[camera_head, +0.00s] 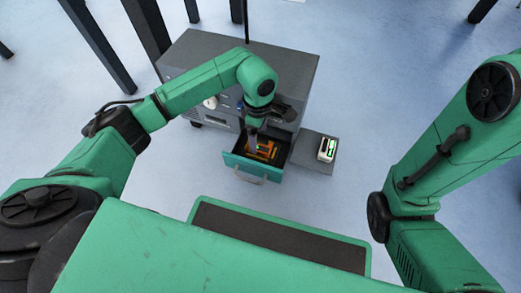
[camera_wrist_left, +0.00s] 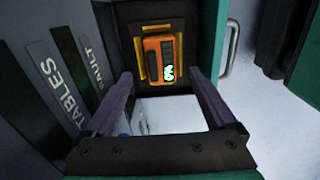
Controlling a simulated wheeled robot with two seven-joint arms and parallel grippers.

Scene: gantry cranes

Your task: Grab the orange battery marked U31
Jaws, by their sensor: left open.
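The orange battery (camera_wrist_left: 154,46) sits in a yellow-edged holder in the open drawer (camera_head: 243,172). It has a dark grip and a glowing green mark that I cannot read as U31. In the head view, orange (camera_head: 264,148) shows inside the drawer, partly covered by my left gripper (camera_head: 253,143). In the left wrist view, my left gripper (camera_wrist_left: 162,76) is open, its two fingers apart with the battery showing beyond and between their tips. Nothing is held. My right arm shows at the right, but its gripper is out of view.
The drawer belongs to a grey cabinet (camera_head: 285,55) and has a front handle (camera_head: 246,177). A white device with a green display (camera_head: 327,149) stands on a grey side shelf (camera_head: 313,165). Lettered panels (camera_wrist_left: 60,90) flank the left finger.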

